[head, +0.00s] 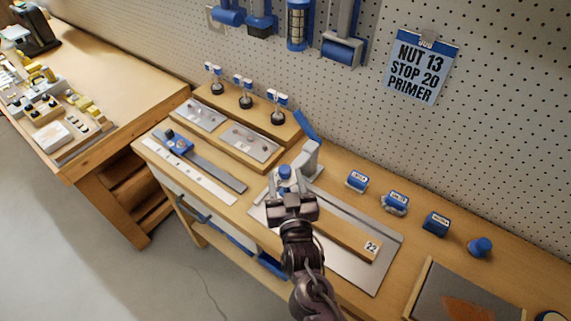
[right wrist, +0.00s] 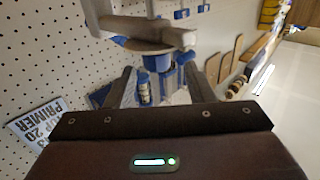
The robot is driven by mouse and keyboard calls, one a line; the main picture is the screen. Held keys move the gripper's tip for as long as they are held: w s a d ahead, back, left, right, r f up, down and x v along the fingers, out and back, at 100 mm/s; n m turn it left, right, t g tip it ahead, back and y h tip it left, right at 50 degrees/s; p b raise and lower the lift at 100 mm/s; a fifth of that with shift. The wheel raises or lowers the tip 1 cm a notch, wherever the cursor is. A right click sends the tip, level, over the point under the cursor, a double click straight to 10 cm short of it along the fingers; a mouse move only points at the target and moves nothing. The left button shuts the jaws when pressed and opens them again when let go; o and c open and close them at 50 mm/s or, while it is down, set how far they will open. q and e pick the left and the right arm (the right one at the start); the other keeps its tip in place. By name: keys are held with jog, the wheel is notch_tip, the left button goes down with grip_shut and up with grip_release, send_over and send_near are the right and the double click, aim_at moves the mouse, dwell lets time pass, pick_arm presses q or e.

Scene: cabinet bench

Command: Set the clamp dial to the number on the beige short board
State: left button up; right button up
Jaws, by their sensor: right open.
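The beige short board (head: 345,238) lies on a grey metal plate (head: 384,272) on the bench, with a white tag reading 22 (head: 371,246) at its right end. The grey clamp (head: 308,160) with a blue lever stands at the board's left end, and a blue knob (head: 285,173) shows in front of it. My right gripper (head: 288,198) is over the clamp's near side and hides part of it. In the right wrist view the right gripper (right wrist: 158,82) has its fingers apart, with grey and blue clamp parts beyond them. The dial's number cannot be read. My left gripper is not in view.
A note (head: 422,66) on the pegboard reads NUT 13, STOP 20, PRIMER. Several blue labelled blocks (head: 396,202) stand behind the plate. A blue-grey bar (head: 212,166) with a blue slider lies left. A dark tray (head: 462,295) is front right.

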aim_at(286, 174)
jog(key=w, duration=0.3)
jog(key=shift+w+a+p, duration=0.1)
jog(key=shift+w+p, duration=0.2)
jog(key=shift+w, duration=0.05)
jog(key=shift+w+f, duration=0.1)
jog(key=c, duration=0.9)
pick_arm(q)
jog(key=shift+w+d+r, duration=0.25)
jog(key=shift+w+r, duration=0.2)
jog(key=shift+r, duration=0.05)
pick_arm(e)
jog(key=shift+c, duration=0.2)
